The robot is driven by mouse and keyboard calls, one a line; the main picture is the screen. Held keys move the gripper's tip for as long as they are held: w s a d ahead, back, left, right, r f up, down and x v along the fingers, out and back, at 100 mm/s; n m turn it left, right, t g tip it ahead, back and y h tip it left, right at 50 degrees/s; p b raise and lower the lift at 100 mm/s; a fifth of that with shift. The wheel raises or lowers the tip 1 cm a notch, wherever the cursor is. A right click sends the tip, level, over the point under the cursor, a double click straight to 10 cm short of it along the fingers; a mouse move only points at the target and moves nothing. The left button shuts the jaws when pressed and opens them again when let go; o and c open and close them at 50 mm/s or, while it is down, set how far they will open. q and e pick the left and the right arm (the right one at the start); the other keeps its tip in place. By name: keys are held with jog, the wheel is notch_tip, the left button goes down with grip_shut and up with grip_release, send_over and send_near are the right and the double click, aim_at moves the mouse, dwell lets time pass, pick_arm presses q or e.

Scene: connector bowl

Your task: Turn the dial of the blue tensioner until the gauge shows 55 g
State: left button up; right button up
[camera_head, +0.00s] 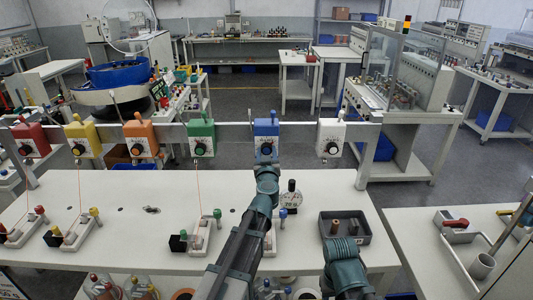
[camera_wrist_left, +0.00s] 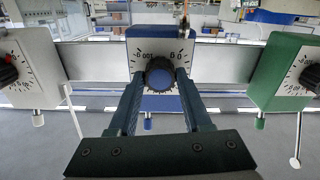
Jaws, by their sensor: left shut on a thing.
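The blue tensioner (camera_head: 265,128) hangs on the metal rail between the green and white tensioners. In the left wrist view its blue body (camera_wrist_left: 160,109) fills the middle, with a white scale plate and a dark ribbed dial (camera_wrist_left: 160,77). My left gripper (camera_wrist_left: 160,82) is shut on this dial, one finger on each side. In the head view my left gripper (camera_head: 266,158) reaches up to the dial and covers part of it. A round white gauge (camera_head: 291,198) with a black top stands on the table; its reading is too small to tell. My right gripper is not visible.
Other tensioners hang on the rail (camera_head: 225,129), with green (camera_head: 201,135) and white (camera_head: 330,137) ones nearest. A dark tray (camera_head: 356,225) with small parts lies right of the gauge. My right arm (camera_head: 345,265) is in front of it. Several small fixtures stand on the table.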

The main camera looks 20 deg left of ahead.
pick_arm(q)
grip_shut()
jog(key=n, duration=0.3)
jog(key=shift+n, duration=2.6)
jog(key=o, duration=0.9)
grip_release()
jog(key=shift+s, duration=0.1)
